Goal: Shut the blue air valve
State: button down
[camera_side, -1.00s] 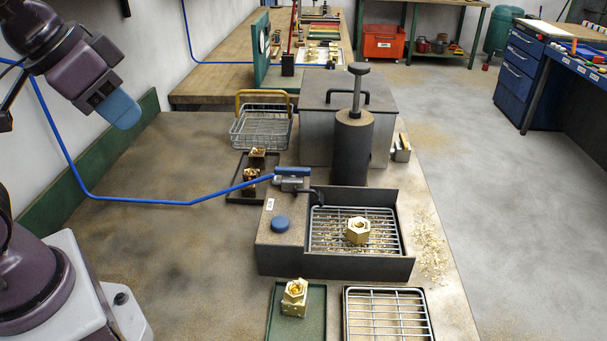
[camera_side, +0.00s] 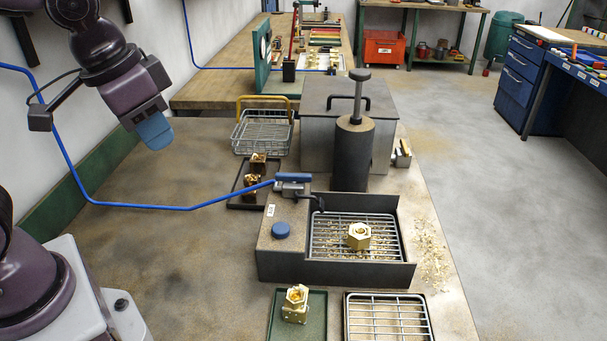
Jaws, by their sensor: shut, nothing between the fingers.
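The blue air valve (camera_side: 294,178) has a blue lever on a small grey body, at the back left corner of the dark blow-off box. The lever lies roughly in line with the body. A blue hose (camera_side: 165,207) runs into the valve's left side, and a dark bent nozzle (camera_side: 318,199) comes out towards the grating. My gripper (camera_side: 157,138), with blue fingers, is shut and empty. It hangs in the air at the upper left, well left of the valve and above it, touching nothing.
A brass hex part (camera_side: 358,236) sits on the box's grating. A round blue button (camera_side: 281,230) is on the box top. The bench's left side is largely clear.

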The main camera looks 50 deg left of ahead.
jog(key=w+d+f+n+g+y, duration=0.1)
jog(key=w+f, duration=0.3)
jog(key=w, duration=0.5)
jog(key=n+y, duration=0.2)
jog(key=n, duration=0.6)
send_near(294, 181)
jog(key=d+r, duration=0.3)
jog(key=shift+s+d+n+t, duration=0.1)
jog(key=shift+s+n+t, duration=0.05)
jog(key=shift+n+t, duration=0.25)
jog(key=x, duration=1)
jog(key=shift+s, duration=0.1)
